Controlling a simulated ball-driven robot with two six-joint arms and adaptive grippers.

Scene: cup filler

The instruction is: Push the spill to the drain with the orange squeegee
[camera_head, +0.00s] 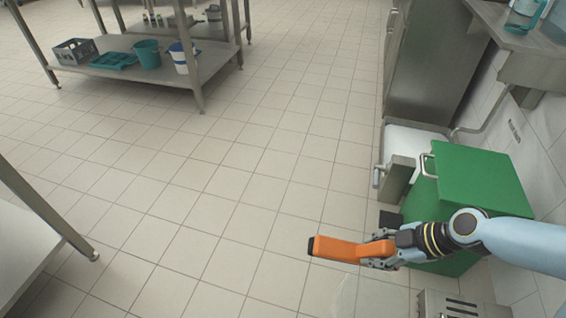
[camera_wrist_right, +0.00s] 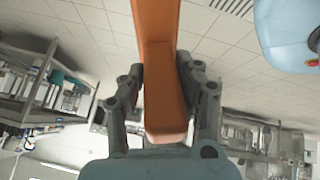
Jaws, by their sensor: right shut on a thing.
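The orange squeegee (camera_head: 345,249) is in my right gripper (camera_head: 378,254), held roughly level with its dark-tipped end pointing left in the head view. In the right wrist view, the two fingers of my right gripper (camera_wrist_right: 160,100) close on both sides of the orange piece (camera_wrist_right: 164,85). A faint, pale, see-through patch (camera_head: 343,297) shows just below the squeegee; I cannot tell whether it is the spill or a part of the squeegee. I cannot make out a drain for certain. My left gripper is not in view.
A green box (camera_head: 478,172) and a white-topped bin (camera_head: 410,138) stand along the right wall. A slotted metal unit (camera_head: 462,304) is at the bottom right. A steel shelf (camera_head: 115,72) with buckets is at the back left. The tiled floor between is clear.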

